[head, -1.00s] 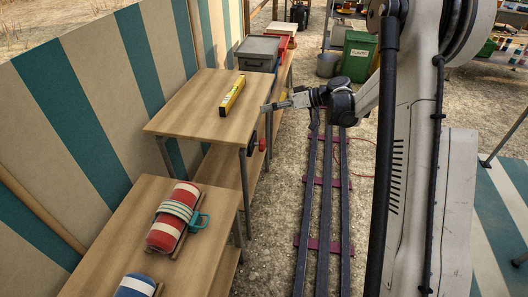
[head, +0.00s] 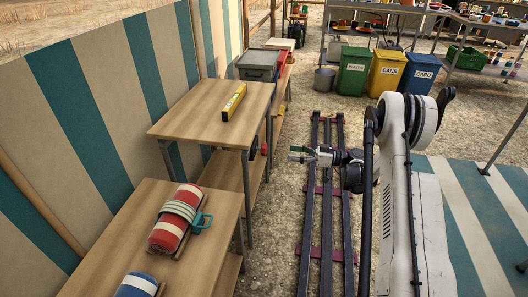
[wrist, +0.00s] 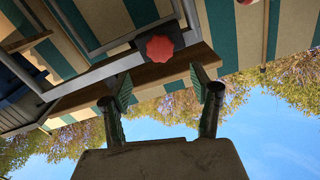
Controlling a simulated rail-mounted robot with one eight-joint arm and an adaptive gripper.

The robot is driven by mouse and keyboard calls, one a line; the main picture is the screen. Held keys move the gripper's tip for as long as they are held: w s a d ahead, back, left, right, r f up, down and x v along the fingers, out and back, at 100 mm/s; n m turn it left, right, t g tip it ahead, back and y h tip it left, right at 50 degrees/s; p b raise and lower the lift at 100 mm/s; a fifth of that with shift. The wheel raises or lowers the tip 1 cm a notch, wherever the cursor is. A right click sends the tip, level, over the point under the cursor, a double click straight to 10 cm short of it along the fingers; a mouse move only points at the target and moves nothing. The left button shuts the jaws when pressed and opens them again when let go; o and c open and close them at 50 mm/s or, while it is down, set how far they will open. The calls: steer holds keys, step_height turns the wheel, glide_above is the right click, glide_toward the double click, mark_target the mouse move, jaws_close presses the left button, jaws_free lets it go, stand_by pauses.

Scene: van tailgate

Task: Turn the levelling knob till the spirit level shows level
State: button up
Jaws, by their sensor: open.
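The yellow spirit level (head: 234,101) lies on top of the middle wooden table (head: 190,112); its bubble is too small to read. The red lobed levelling knob (wrist: 161,48) shows clearly in the wrist view, on a dark mount under the tabletop edge. In the head view only a small red bit of the knob (head: 263,149) shows by the table's right leg.
A nearer table (head: 100,262) carries a red-and-white strapped roll (head: 168,232) and a blue-and-white roll (head: 136,287). Dark rails (head: 328,210) run along the gravel. A grey box (head: 258,66) stands behind the middle table. Bins (head: 388,70) stand at the back right.

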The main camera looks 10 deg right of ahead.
mark_target(263, 149)
steer(key=b+x, duration=0.3)
steer(key=x, duration=0.9)
steer(key=shift+w+a, duration=0.15)
steer(key=shift+a, duration=0.05)
steer(key=shift+c, duration=0.5)
steer(key=c, duration=1.1)
